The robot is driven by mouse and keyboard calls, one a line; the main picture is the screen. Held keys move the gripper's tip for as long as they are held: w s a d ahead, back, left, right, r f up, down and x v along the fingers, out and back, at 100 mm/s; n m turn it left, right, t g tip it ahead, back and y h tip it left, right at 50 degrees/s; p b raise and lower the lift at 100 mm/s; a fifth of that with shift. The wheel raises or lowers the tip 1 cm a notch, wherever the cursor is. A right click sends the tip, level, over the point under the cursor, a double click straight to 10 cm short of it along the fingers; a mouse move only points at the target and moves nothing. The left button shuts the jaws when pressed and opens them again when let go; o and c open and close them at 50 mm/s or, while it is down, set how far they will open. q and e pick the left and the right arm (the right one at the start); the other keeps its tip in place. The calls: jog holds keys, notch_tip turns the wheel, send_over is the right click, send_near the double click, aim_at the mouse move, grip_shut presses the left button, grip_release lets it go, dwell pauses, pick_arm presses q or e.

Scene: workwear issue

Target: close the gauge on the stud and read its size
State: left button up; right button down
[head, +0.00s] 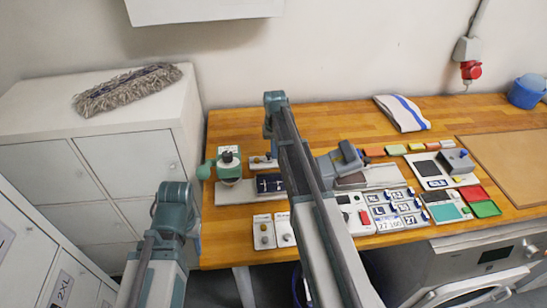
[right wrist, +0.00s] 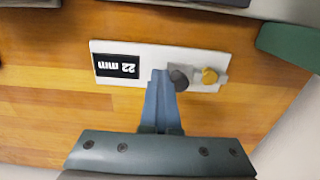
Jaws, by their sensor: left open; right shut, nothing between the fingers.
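The gauge (right wrist: 145,61) is a white plate with a black display (right wrist: 117,66) that reads 22 mm, upside down in the right wrist view. A dark round knob (right wrist: 178,78) and a brass-coloured stud (right wrist: 209,76) sit at its other end, close together. My right gripper (right wrist: 159,74) is shut and empty, its tips over the plate beside the dark knob; I cannot tell whether they touch it. In the head view the gauge's knob end (head: 259,161) shows left of my right arm, which hides the rest. My left arm is low at left; its fingers do not show.
A teal press-like device (head: 226,161) stands left of the gauge. Two small plates with knobs (head: 263,240) lie at the front edge. Number tiles (head: 382,210) and red and green trays (head: 485,209) lie to the right. Bare wood (head: 335,118) is free at the back.

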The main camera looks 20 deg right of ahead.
jog(key=shift+d, duration=0.2)
dwell(0.5)
jog(key=shift+s+d, duration=0.15)
jog(key=shift+d, duration=0.15)
notch_tip(320, 180, up, 8)
jog(key=p, duration=0.8)
dwell(0.4)
